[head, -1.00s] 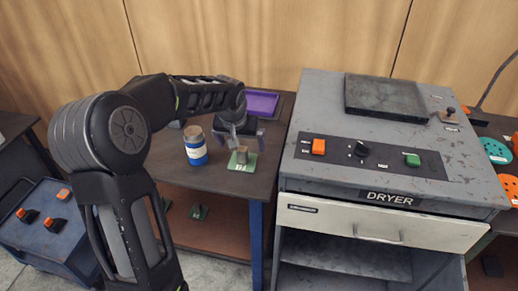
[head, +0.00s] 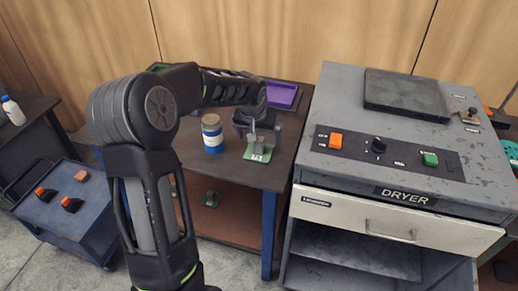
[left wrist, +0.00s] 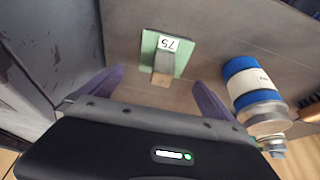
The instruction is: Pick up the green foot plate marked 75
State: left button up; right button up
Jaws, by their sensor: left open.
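The green foot plate (head: 252,154) lies flat on the dark table, with a small upright metal block on it. In the left wrist view the plate (left wrist: 180,58) shows a white label that reads 75, upside down. My left gripper (head: 258,130) is over the plate in the head view. In the left wrist view its two purple-grey fingers (left wrist: 155,85) are spread apart, with the block (left wrist: 163,68) in line between them and nothing held. My right gripper is not in view.
A blue-and-white jar (head: 212,133) stands just left of the plate, close to one finger in the left wrist view. A purple tray (head: 282,95) lies behind. The grey dryer (head: 400,160) stands right.

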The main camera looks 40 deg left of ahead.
aim_at(260, 143)
pick_arm(q)
jog(key=p+x, duration=0.1)
jog(key=x, duration=0.4)
jog(key=shift+a+f, duration=0.1)
jog(key=shift+s, duration=0.1)
dwell(0.3)
jog(key=c, duration=2.1)
